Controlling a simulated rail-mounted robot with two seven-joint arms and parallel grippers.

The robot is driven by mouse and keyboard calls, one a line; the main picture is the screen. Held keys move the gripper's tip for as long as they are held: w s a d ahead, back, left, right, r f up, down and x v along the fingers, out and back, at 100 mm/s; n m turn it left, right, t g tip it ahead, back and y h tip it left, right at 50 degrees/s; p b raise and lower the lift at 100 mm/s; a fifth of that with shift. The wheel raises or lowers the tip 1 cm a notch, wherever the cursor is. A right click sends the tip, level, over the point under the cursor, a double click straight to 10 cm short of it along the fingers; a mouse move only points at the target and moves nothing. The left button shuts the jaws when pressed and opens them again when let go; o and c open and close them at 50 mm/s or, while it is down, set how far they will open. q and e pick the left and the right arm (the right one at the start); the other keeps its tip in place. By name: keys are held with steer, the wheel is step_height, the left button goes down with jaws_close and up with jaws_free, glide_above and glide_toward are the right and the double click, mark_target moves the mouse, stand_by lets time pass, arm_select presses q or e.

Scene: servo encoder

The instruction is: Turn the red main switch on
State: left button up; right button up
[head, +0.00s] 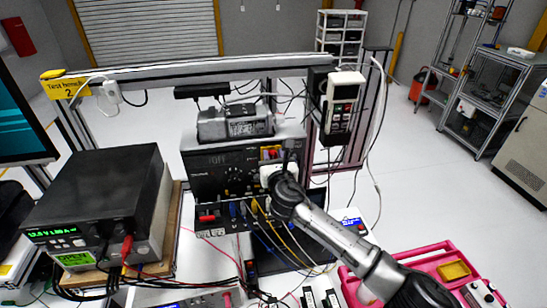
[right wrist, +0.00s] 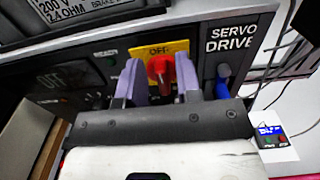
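The red main switch (right wrist: 160,70) is a knob on a yellow plate on the front of the dark servo drive (right wrist: 228,42). "OFF" is printed at the top of the plate. In the head view the yellow plate (head: 270,153) shows partly behind my right gripper (head: 279,168). In the right wrist view my right gripper (right wrist: 159,80) is open, with one purple-grey finger on each side of the knob. Gaps show between the fingers and the knob. The knob's lower part is hard to make out. My left gripper is in neither view.
A grey unit (head: 235,122) stands on top of the drive. Coloured cables (head: 262,225) hang below its front. A black power supply (head: 95,200) stands at left, a handheld pendant (head: 342,100) hangs at right, and a pink case (head: 430,262) lies at lower right.

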jaws_close()
steer(key=m, duration=0.3)
steer(key=shift+d+f, duration=0.15)
steer(key=shift+d, duration=0.05)
steer(key=m, duration=0.2)
steer(key=m+b, duration=0.1)
steer(key=m, duration=0.1)
steer(key=shift+w+d+f+m, duration=0.1)
steer(key=shift+d+f+m, duration=0.05)
steer(key=shift+d+m, duration=0.2)
steer(key=m, duration=0.3)
steer(key=f+m+b, duration=0.1)
steer(key=m, duration=0.3)
steer(key=m+b, duration=0.1)
steer(key=m, duration=0.2)
steer(key=shift+d+f, duration=0.2)
steer(key=shift+d, duration=0.15)
steer(key=shift+m, duration=0.25)
steer(key=shift+o, duration=0.9)
jaws_free()
